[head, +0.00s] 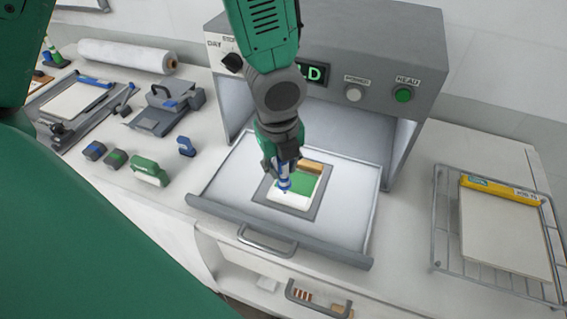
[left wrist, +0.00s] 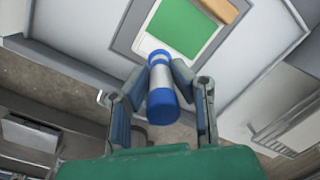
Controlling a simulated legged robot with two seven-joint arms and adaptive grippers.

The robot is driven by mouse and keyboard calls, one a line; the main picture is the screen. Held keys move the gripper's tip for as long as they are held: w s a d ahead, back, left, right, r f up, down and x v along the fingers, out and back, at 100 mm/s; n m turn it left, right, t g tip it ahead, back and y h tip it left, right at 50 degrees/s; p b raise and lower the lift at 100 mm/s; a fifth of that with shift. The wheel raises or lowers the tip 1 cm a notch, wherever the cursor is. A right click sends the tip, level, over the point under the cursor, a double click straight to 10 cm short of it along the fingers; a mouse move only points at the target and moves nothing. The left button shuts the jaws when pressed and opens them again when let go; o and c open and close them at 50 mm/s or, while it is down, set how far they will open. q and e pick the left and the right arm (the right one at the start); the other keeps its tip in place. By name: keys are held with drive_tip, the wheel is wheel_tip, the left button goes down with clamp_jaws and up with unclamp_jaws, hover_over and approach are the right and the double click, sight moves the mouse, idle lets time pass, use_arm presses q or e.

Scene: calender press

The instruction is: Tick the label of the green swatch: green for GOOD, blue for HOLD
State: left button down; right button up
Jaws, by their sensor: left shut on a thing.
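The green swatch (head: 306,184) lies in a grey frame on the pulled-out drawer tray (head: 228,190). A wooden strip is at its far edge and a white label strip (head: 288,206) at its near edge. My left gripper (head: 284,172) is shut on a blue-and-white marker (head: 284,184), whose lower end is over the left part of the swatch. The left wrist view also shows the marker (left wrist: 161,98) between the fingers, with the green swatch (left wrist: 183,28) beyond. I cannot tell whether the tip touches the label. The display (head: 314,73) is partly hidden by my arm; its last letter is D.
The grey press cabinet (head: 375,45) stands behind the tray, with a green button (head: 403,95). A wire rack (head: 445,235) with a yellow-edged board is at the right. Small blue and green tools, including a green-topped block (head: 148,170), lie left of the tray.

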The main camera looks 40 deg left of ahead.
use_arm(q)
drive_tip(key=shift+f, duration=0.45)
drive_tip(key=shift+s+d, duration=0.1)
idle(0.4)
drive_tip(key=shift+s+d, duration=0.25)
drive_tip(key=shift+d, duration=0.15)
drive_tip(key=shift+w, duration=0.1)
drive_tip(key=shift+w+d+p, duration=0.3)
drive_tip(key=shift+w+p, duration=0.05)
drive_tip(key=shift+p, duration=0.05)
idle(0.3)
idle(0.9)
drive_tip(key=shift+w+d+p, duration=0.15)
drive_tip(key=shift+p, duration=0.3)
drive_tip(key=shift+w+d, duration=0.2)
drive_tip(key=shift+w, duration=0.05)
